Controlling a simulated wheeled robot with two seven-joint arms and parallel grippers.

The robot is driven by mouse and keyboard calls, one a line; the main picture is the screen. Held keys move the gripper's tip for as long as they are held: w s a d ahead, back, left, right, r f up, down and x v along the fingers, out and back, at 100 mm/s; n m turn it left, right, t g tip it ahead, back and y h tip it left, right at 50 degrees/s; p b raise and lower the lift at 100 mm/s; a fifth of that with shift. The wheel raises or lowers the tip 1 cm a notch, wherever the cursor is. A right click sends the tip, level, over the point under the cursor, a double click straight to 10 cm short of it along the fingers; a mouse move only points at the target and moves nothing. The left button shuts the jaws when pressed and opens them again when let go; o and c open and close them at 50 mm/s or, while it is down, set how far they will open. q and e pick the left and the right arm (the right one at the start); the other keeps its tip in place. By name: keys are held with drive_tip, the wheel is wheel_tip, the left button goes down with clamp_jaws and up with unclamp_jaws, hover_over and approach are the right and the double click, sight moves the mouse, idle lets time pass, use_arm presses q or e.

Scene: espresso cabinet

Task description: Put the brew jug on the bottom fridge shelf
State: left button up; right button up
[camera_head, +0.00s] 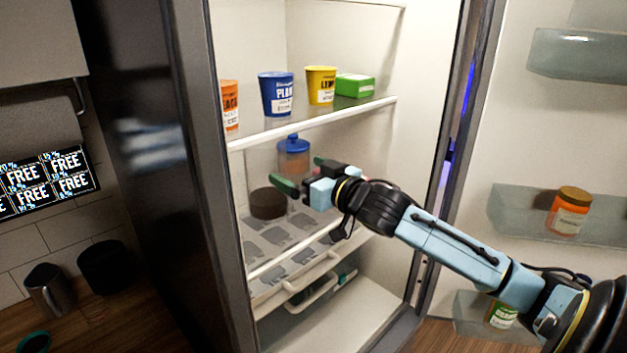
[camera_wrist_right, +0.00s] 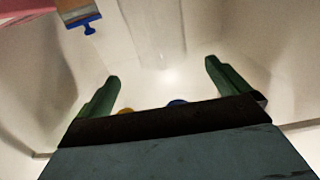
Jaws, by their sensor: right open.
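A jug with a blue lid and brown contents, which looks like the brew jug (camera_head: 293,158), stands upright at the back of the lower fridge shelf (camera_head: 262,268). In the right wrist view the jug (camera_wrist_right: 82,17) shows upside down at the top left, outside the jaws. My right gripper (camera_head: 302,174) is inside the fridge, in front of the jug and apart from it. Its green fingers (camera_wrist_right: 162,72) are open with nothing between them. The jug's lower part is partly hidden by my gripper in the head view. My left gripper is out of view.
A dark round item (camera_head: 267,203) sits on the same shelf, left of my gripper. Tubs (camera_head: 276,94) and a green box (camera_head: 355,85) stand on the shelf above. The open door (camera_head: 500,130) is at right, holding a jar (camera_head: 569,211). A drawer (camera_head: 312,290) lies below.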

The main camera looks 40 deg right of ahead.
drive_tip(key=shift+s+d, duration=0.1)
drive_tip(key=shift+s, duration=1.4)
